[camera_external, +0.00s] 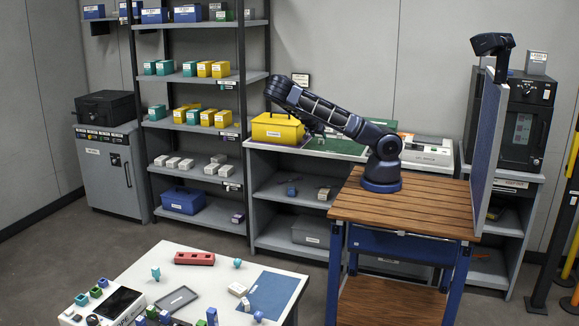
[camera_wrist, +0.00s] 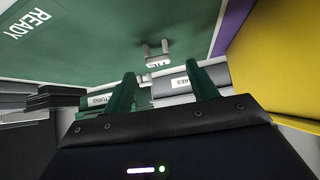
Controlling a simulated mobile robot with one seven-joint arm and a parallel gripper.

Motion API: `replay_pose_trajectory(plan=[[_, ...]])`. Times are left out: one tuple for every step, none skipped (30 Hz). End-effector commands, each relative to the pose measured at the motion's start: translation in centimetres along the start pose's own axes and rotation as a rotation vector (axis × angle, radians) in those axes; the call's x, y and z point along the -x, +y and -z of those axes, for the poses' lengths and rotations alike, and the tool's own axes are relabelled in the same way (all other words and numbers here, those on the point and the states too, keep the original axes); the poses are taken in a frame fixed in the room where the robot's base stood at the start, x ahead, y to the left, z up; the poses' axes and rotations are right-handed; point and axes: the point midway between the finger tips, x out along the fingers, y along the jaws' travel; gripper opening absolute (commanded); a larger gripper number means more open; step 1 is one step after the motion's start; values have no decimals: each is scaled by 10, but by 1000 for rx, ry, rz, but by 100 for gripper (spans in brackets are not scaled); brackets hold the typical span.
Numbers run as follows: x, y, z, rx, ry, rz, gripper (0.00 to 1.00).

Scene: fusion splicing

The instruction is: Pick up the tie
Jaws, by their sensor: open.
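A small pale grey piece (camera_wrist: 157,51) with two raised ends and a small white label lies on a green mat (camera_wrist: 105,40) in the wrist view. It may be the tie, but its label is too small to read surely. My gripper (camera_wrist: 161,84) is open, with its two dark green fingers apart and nothing seen between them. The grey piece appears beyond the fingertips, roughly in line with the gap. In the external view my gripper (camera_external: 314,128) is low over the shelf top, just right of the yellow toolbox (camera_external: 277,131), and its fingers are hard to make out.
The yellow toolbox also fills the right side of the wrist view (camera_wrist: 283,65), close to the gripper. The green mat, marked READY, is mostly clear. Dark stacked pieces (camera_wrist: 55,97) show at the left of the wrist view. A white table (camera_external: 150,262) with small parts stands in front.

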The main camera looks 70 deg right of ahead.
Motion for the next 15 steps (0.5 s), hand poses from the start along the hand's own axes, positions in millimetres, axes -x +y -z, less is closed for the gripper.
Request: replay_pose_trajectory(plan=[[-2,0,0,0,0,0,58],[-4,0,0,-1,-1,-1,58],[-6,1,0,-1,-1,-1,58],[-9,1,0,-2,-1,-2,58],[-13,2,1,-3,-2,-2,58],[-17,2,0,-3,-2,-2,58],[-21,2,0,-3,-1,-2,58],[-25,3,1,-3,-1,-3,58],[-30,3,1,-3,-2,-3,58],[-33,3,0,-3,-2,-2,58],[-36,3,0,-3,-2,-2,58],[-40,3,1,-3,-1,-1,58],[-42,2,1,-2,-1,-1,58],[-45,2,0,-2,-1,0,58],[-47,2,0,-2,-2,0,58]])
